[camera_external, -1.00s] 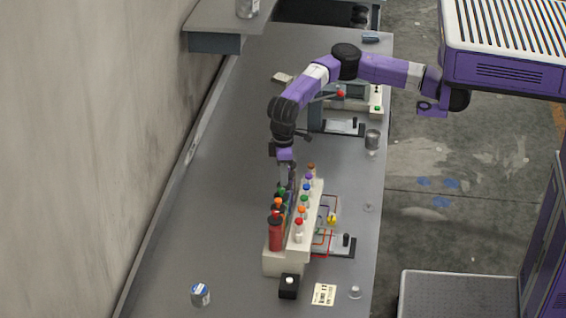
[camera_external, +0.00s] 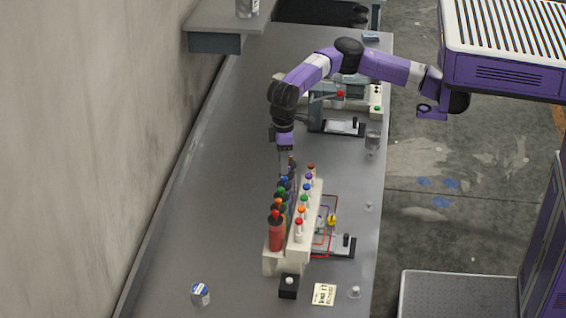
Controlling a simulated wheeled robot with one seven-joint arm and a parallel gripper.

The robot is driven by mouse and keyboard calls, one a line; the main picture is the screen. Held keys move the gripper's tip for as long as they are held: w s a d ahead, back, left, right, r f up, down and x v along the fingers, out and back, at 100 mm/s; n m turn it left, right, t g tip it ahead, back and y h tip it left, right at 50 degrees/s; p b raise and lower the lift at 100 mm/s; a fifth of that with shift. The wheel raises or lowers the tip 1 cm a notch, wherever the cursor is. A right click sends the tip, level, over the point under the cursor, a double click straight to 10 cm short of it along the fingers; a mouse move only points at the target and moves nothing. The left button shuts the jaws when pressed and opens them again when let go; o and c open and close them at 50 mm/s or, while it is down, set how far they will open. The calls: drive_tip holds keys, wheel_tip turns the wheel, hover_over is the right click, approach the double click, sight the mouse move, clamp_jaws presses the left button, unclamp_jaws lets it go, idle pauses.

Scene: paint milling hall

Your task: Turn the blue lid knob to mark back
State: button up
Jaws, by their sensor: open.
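A row of coloured containers with knobbed lids stands in a pale rack (camera_external: 284,266) on the bench. The blue lid knob (camera_external: 284,180) is toward the far end of the back row, past the green and orange ones. Its pointing direction and the marks are too small to read. My gripper (camera_external: 285,171) points down just above the far end of that row, close over the blue lid. It is open, and nothing is seen between its fingers. Whether a finger touches the blue lid I cannot tell.
A front row of smaller bottles, with a blue-capped one (camera_external: 307,187), stands close beside the lids. A black box with a white button (camera_external: 289,286), a label card (camera_external: 324,294) and a jar (camera_external: 200,294) are near.

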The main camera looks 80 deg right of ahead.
drive_tip(key=shift+r, duration=1.15)
